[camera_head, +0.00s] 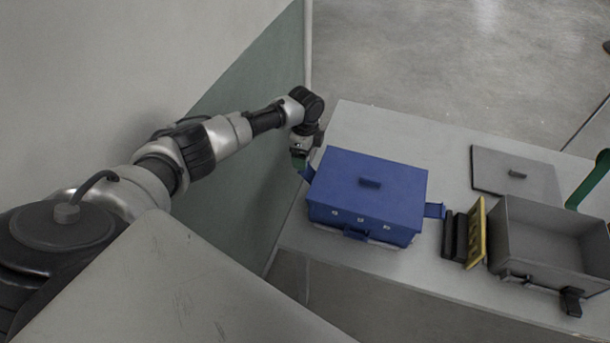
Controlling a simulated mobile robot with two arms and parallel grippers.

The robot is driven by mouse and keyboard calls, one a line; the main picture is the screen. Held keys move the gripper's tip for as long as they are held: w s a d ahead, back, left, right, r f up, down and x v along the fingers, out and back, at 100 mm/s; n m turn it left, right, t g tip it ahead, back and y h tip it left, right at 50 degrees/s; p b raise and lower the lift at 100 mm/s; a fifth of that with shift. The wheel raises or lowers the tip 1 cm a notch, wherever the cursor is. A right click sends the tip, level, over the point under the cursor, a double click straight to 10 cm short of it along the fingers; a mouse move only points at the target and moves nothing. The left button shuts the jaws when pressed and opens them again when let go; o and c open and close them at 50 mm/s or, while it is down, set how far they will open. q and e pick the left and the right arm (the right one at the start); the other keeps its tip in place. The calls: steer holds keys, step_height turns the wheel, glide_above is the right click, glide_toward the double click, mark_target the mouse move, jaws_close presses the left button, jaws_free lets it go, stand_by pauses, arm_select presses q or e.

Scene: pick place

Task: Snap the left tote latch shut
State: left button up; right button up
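A blue tote (345,200) with its blue lid (375,182) on stands on the light table. The left latch (307,174) is a small blue flap on the tote's left side, partly hidden by my gripper. The right latch (434,210) sticks outward from the tote's right side. My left gripper (299,160) points down at the left latch, very close to it; I cannot tell whether they touch. Its fingers are too small and hidden to show whether they are open. My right gripper is not in view.
A grey open bin (535,257) stands at the right, with a grey lid (512,172) flat behind it. A yellow slotted piece (475,234) and black blocks (455,236) stand between bin and tote. A green curved object (588,182) shows at the right edge. A wall is at left.

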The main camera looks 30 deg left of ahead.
mark_target(307, 171)
arm_select(q)
step_height(307, 171, down, 8)
steer(key=b, duration=0.6)
steer(key=shift+f+b, duration=0.1)
steer(key=shift+b, duration=0.2)
steer(key=shift+f, duration=0.25)
steer(key=shift+c, duration=0.2)
steer(key=c, duration=0.7)
steer(key=shift+d+r+y+p, duration=0.2)
steer(key=shift+r+y+p, duration=0.15)
steer(key=shift+y, duration=0.15)
steer(key=shift+c, duration=0.3)
steer(key=shift+d+g+y+p, duration=0.2)
steer(key=shift+g+y+p, duration=0.15)
steer(key=shift+y, duration=0.55)
